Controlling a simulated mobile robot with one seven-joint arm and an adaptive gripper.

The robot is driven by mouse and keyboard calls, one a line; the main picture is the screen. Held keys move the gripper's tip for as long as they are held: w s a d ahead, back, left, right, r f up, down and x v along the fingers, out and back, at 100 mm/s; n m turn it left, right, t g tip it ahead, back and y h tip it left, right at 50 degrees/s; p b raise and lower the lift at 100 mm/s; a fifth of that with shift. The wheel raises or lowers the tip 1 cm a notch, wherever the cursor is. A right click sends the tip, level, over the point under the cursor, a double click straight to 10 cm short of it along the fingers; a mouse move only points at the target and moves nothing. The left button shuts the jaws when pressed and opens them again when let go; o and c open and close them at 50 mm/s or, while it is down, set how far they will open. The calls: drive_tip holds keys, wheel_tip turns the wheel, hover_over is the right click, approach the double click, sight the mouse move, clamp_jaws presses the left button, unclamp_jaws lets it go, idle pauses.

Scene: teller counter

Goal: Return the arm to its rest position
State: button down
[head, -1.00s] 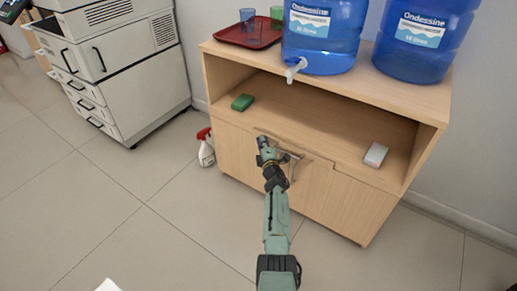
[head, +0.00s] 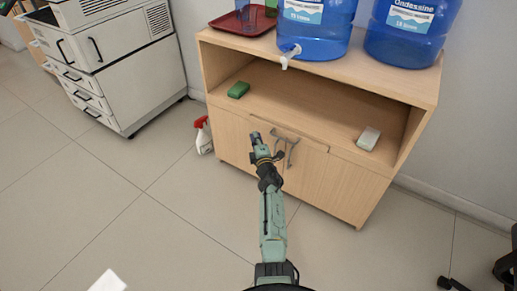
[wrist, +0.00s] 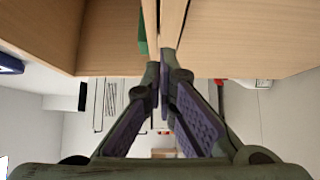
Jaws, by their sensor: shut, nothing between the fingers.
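My gripper (head: 257,140) is at the end of my green-grey arm, in front of the wooden cabinet (head: 325,187). In the wrist view my gripper (wrist: 158,75) has its fingertips together with nothing between them. It is close to the cabinet front, beside the two door handles (head: 284,143). The head view does not show clearly whether the fingers touch the cabinet. The cabinet doors look shut.
A green block (head: 238,90) and a white block (head: 368,138) lie on the open shelf. Blue water bottles (head: 318,35) and a red tray (head: 240,24) stand on top. A spray bottle (head: 203,136) is left of the cabinet. A printer (head: 120,60) stands at left. The floor in front is clear.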

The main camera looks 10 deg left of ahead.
drive_tip(key=p+v, duration=0.2)
drive_tip(key=v, duration=0.4)
drive_tip(key=shift+s, duration=0.3)
